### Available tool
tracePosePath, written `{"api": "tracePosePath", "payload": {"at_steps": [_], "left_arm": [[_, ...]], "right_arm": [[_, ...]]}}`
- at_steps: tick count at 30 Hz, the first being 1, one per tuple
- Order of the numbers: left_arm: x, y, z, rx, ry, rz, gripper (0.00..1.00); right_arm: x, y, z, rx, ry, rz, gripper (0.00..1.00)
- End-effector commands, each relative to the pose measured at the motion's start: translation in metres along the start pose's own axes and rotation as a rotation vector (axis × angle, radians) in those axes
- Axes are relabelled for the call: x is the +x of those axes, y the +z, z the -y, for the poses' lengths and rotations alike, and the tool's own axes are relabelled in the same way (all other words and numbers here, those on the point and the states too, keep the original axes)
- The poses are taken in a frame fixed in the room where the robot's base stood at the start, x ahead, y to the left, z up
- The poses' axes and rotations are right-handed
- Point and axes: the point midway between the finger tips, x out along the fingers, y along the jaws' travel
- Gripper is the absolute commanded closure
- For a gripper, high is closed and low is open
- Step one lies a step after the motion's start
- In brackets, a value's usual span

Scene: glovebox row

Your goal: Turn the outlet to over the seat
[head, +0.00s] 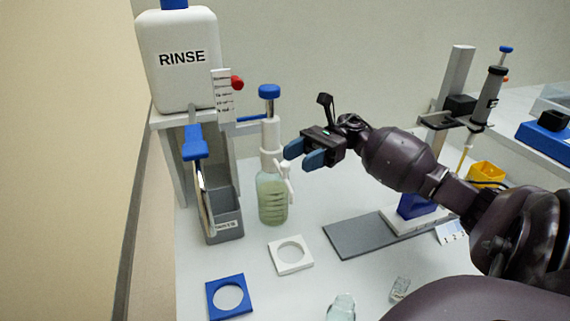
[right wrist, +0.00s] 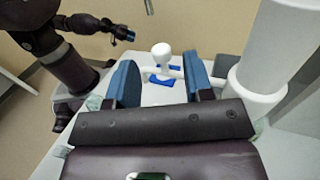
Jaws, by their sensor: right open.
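A bottle-top dispenser with a blue knob (head: 269,91) and a white body (head: 270,135) stands on a clear bottle of pale green liquid (head: 272,198). Its white outlet (head: 286,172) sticks out toward the front right, its end hanging down. A white square seat with a round hole (head: 290,255) lies in front of the bottle. A blue one (head: 229,297) lies farther forward and left. My right gripper (head: 303,154) is open beside the dispenser. In the right wrist view the outlet's rounded end (right wrist: 162,52) shows between its fingers, not gripped. My left gripper (right wrist: 125,35) shows at upper left there.
A RINSE tank (head: 182,60) on a grey stand with a bin (head: 224,218) is left of the bottle. A grey mat (head: 370,235) and a stand with a blue block are to the right. Small glass vials (head: 341,306) stand at the front edge.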

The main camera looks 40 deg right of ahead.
Motion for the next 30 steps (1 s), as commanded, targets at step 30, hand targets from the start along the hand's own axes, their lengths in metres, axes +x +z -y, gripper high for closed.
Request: {"api": "tracePosePath", "payload": {"at_steps": [30], "left_arm": [[0.002, 0.002, 0.001, 0.001, -0.001, 0.004, 0.57]], "right_arm": [[-0.047, 0.000, 0.000, -0.001, 0.000, 0.000, 0.53]]}}
